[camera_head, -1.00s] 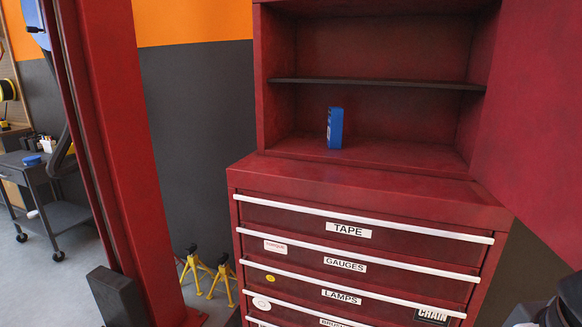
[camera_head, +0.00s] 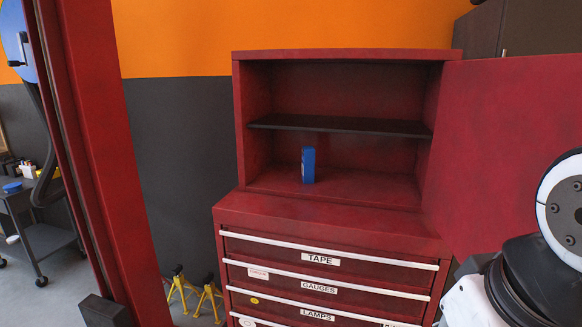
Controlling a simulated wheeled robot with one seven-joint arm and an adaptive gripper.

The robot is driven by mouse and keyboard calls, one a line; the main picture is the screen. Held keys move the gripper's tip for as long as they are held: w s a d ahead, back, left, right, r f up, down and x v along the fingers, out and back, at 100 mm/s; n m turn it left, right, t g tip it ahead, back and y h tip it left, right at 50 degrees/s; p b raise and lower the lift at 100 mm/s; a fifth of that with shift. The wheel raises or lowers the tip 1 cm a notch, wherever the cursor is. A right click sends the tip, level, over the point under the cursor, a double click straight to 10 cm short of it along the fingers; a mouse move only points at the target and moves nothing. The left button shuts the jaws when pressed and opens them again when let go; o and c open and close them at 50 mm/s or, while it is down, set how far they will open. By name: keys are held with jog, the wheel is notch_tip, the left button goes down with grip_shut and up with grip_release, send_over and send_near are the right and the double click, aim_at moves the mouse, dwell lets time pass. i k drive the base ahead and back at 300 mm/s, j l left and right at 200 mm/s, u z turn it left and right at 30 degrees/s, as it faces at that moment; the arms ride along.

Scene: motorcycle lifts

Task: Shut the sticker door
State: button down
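The red cabinet door (camera_head: 505,150) stands wide open at the right, hinged on the right side of the upper cabinet (camera_head: 243,125). Its plain red face shows, and no sticker can be seen on it. The upper cabinet has one dark shelf (camera_head: 340,125) and a blue box (camera_head: 308,165) standing upright on its floor. My arm shows at the lower right, in front of the door's lower part. My gripper is not in view.
Below is a red drawer chest (camera_head: 330,221) with drawers labelled TAPE, GAUGES and LAMPS, all shut. A red lift post (camera_head: 105,170) stands at the left. Yellow jack stands (camera_head: 208,297) are on the floor between them. A dark cabinet (camera_head: 535,30) is at the upper right.

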aim_at(500, 122)
jog(key=k+l+u, duration=0.1)
jog(key=k+l, duration=0.3)
jog(key=l, duration=0.25)
jog(key=k+l+u, duration=0.1)
jog(key=k+l, duration=0.3)
jog(key=l, duration=0.15)
jog(key=k+l+u, duration=0.1)
jog(key=k+l, duration=0.3)
jog(key=l, duration=0.2)
jog(key=i+l+u, duration=0.35)
jog(key=l, duration=0.4)
jog(key=i+l+u, duration=0.15)
jog(key=l, duration=0.3)
jog(key=u, duration=0.3)
